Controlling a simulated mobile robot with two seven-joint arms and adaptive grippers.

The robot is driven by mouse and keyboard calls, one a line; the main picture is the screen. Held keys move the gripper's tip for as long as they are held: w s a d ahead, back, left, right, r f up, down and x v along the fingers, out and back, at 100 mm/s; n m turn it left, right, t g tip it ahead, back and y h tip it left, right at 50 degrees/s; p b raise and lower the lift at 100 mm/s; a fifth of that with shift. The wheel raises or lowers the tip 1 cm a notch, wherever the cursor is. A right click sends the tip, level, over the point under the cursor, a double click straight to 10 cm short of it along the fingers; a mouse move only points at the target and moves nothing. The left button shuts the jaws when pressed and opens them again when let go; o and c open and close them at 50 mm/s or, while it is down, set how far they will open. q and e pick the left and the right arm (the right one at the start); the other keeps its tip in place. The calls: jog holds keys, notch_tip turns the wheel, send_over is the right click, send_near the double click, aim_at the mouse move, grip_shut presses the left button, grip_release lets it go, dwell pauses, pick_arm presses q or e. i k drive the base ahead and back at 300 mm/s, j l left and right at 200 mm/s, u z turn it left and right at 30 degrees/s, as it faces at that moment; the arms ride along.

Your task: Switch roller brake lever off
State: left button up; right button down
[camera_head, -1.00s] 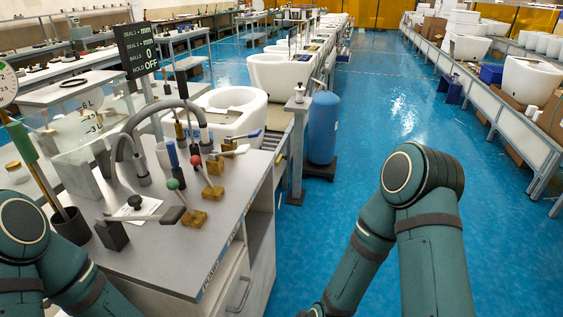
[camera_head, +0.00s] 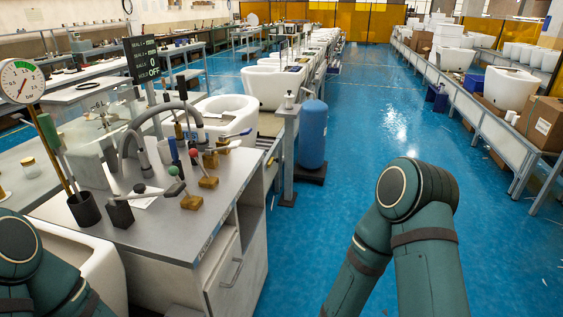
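Several small levers stand on the grey-topped bench (camera_head: 160,232) at the left. One has a green ball knob (camera_head: 173,171) on a brass-coloured block (camera_head: 192,202). Another has a red ball knob (camera_head: 193,153) on a similar block (camera_head: 208,182). A flat grey lever sits on a black block (camera_head: 121,214) near the front left. No label I can read shows which is the roller brake lever. Both of my arms show at the bottom of the picture, but my grippers are out of view.
A dial gauge (camera_head: 20,82) and a dark cup (camera_head: 84,209) with rods stand left of the levers. Curved grey pipes (camera_head: 135,130) rise behind them. A blue tank (camera_head: 312,133) stands right of the bench. The blue floor (camera_head: 330,225) is open in the middle.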

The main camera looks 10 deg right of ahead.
aim_at(272, 160)
jog(key=k, duration=0.8)
jog(key=u, duration=1.95)
jog(key=l, duration=1)
jog(key=i+l, duration=0.15)
jog(key=l, duration=1.8)
jog(key=i+l, duration=0.15)
jog(key=l, duration=0.85)
